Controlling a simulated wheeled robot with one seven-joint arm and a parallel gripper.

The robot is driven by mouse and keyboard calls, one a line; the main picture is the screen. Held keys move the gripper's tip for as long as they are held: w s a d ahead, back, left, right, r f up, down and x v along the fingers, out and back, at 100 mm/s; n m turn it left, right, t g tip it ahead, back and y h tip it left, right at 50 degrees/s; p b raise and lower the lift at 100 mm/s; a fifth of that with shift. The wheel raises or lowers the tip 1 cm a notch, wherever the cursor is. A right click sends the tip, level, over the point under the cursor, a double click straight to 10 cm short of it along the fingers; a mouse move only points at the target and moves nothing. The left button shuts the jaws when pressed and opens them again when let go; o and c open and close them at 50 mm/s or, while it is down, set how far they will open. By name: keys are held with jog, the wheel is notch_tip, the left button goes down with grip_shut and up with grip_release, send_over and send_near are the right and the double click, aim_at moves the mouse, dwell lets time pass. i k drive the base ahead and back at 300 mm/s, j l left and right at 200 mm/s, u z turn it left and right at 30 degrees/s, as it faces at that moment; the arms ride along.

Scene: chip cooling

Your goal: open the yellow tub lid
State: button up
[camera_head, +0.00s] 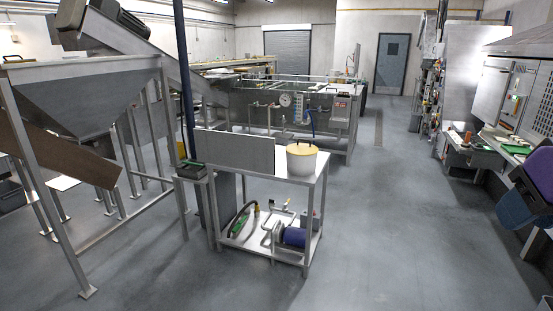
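A round tub (301,162) with a pale body and a yellow top (301,148) stands upright on the top of a metal table (296,186), near its right end. The yellow top looks like a lid lying flat on the tub, but it is too small to tell how it is fastened. A thin dark blue piece rises behind the tub. My gripper is not in view.
An upright metal panel (236,152) stands left of the tub. The table's lower shelf (250,238) holds a blue cylinder (294,237) and hoses. A steel hopper (80,95) stands at left, a workbench and purple chair (528,195) at right. Open floor (400,220) lies right of the table.

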aim_at(301, 150)
jog(key=i+j+u, duration=0.2)
jog(key=i+u, duration=0.25)
jog(key=i, duration=0.55)
jog(key=i+l+u, duration=0.2)
jog(key=i+u, duration=0.2)
jog(key=i, duration=0.55)
jog(key=i+j+z, duration=0.1)
jog(key=i+z, duration=0.25)
jog(key=i, duration=0.25)
jog(key=i+j+z, duration=0.3)
jog(key=i, duration=0.25)
jog(key=i+z, duration=0.65)
jog(key=z, duration=0.2)
